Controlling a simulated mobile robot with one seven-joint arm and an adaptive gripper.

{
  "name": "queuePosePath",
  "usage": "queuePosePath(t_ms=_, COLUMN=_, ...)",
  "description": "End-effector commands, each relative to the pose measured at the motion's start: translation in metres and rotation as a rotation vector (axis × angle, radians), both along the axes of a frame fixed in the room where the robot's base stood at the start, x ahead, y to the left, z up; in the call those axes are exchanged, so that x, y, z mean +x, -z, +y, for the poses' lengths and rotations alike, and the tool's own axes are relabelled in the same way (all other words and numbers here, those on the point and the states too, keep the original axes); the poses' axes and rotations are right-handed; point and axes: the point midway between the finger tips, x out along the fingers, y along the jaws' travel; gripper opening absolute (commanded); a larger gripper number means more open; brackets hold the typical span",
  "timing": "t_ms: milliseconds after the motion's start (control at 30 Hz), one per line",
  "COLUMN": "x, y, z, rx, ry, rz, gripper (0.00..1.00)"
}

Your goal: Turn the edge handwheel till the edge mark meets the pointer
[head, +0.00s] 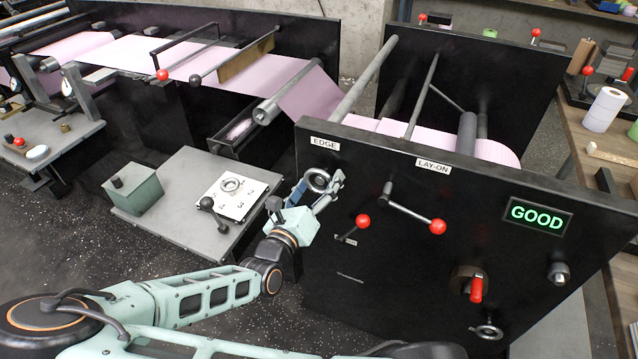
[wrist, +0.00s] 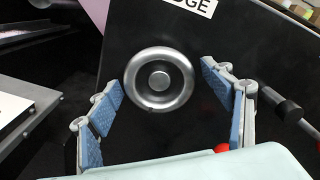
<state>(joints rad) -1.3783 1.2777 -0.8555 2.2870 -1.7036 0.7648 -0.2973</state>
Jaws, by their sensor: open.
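The edge handwheel (head: 318,180) is a small silver wheel on the black side panel, below the EDGE label (head: 325,143). In the wrist view the handwheel (wrist: 159,79) faces me, with a round hub and a small dark spot low on its rim. My gripper (head: 325,194) is at the handwheel in the head view. In the wrist view my gripper (wrist: 165,100) is open, with one blue-padded finger on each side of the wheel. I cannot tell whether either pad touches the rim. I cannot make out the pointer or clearly identify the edge mark.
On the panel, a red-knobbed lever (head: 362,221) sits right of my gripper, and the lay-on lever (head: 415,208) is farther right. A green GOOD display (head: 537,216) is lit. A grey table (head: 180,225) with a numbered plate (head: 230,196) stands left of my gripper.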

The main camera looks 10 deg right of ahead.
Motion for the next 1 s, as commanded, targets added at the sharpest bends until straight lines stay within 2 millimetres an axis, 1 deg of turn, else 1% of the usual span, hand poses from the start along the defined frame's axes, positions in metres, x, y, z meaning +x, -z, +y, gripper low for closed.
queuePosePath(t_ms=267, x=0.0010, y=-0.0001, z=-0.0007, rx=0.001, ry=0.000, rz=-0.001, gripper=0.72)
queuePosePath(t_ms=633, x=0.0008, y=-0.0001, z=-0.0005, rx=0.001, ry=0.000, rz=-0.001, gripper=0.32)
queuePosePath(t_ms=833, x=0.0007, y=-0.0008, z=-0.0006, rx=0.012, ry=0.001, rz=-0.008, gripper=0.32)
queuePosePath(t_ms=1000, x=0.0009, y=-0.0021, z=-0.0007, rx=0.057, ry=0.001, rz=-0.039, gripper=0.32)
